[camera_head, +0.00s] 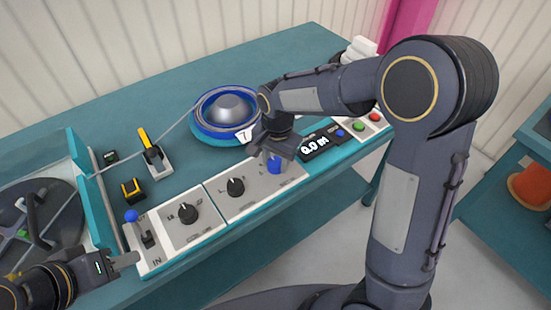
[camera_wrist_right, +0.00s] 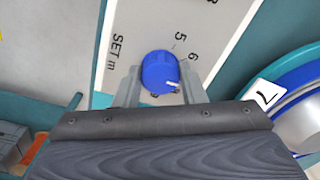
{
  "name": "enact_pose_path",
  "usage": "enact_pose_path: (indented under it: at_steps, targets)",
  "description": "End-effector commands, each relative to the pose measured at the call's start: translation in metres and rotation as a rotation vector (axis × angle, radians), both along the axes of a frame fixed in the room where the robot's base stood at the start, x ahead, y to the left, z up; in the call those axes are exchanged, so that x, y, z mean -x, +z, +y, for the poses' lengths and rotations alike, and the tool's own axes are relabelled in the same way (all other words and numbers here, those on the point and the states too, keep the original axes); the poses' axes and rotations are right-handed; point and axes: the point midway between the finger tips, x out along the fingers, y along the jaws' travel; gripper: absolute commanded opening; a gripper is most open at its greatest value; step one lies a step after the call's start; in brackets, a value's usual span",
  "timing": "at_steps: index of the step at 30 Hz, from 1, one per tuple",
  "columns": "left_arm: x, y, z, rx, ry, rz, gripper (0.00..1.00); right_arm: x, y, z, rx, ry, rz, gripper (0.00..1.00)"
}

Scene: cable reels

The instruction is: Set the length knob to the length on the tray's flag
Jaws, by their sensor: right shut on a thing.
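The blue length knob (camera_head: 273,164) sits on the white control panel, and it also shows in the right wrist view (camera_wrist_right: 160,72). My right gripper (camera_head: 270,153) is shut on the knob, one finger on each side in the wrist view (camera_wrist_right: 160,88). The knob's white pointer mark faces lower right in that view. The scale by it shows "SET m", 5 and 6; other marks are hidden or unclear. A white flag (camera_head: 244,135) reading 7 stands by the blue reel; the flag also shows in the wrist view (camera_wrist_right: 267,97). My left gripper (camera_head: 127,261) is at lower left, away from the knob.
A display (camera_head: 315,147) reads 0.0 m, with green (camera_head: 358,127) and red (camera_head: 375,117) buttons to its right. Black knobs (camera_head: 187,212) (camera_head: 236,187) and a blue-tipped lever (camera_head: 132,217) lie left along the panel. The blue reel (camera_head: 207,130) sits behind, with cable running left.

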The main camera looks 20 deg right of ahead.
Motion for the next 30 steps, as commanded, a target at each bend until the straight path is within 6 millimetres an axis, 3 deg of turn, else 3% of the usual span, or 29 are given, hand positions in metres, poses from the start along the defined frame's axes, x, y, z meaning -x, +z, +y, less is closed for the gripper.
enact_pose_path:
  at_steps: [2,3,8,17,30]
  targets:
    - [0.0,0.0,0.0,0.0,0.0,0.0,0.36,-0.001,0.001,0.0,-0.001,0.001,-0.004,0.14]
    - [0.0,0.0,0.0,0.0,0.0,0.0,0.36,-0.001,0.001,0.0,-0.001,0.001,-0.004,0.39]
    - [0.0,0.0,0.0,0.0,0.0,0.0,0.36,-0.001,0.001,0.0,0.0,0.001,-0.003,0.59]
    - [0.0,0.0,0.0,0.0,0.0,0.0,0.36,0.0,0.003,0.0,-0.001,0.002,-0.002,0.59]
    - [0.0,0.005,0.0,0.0,0.0,0.0,0.36,0.001,0.068,-0.001,-0.001,0.002,-0.006,0.59]
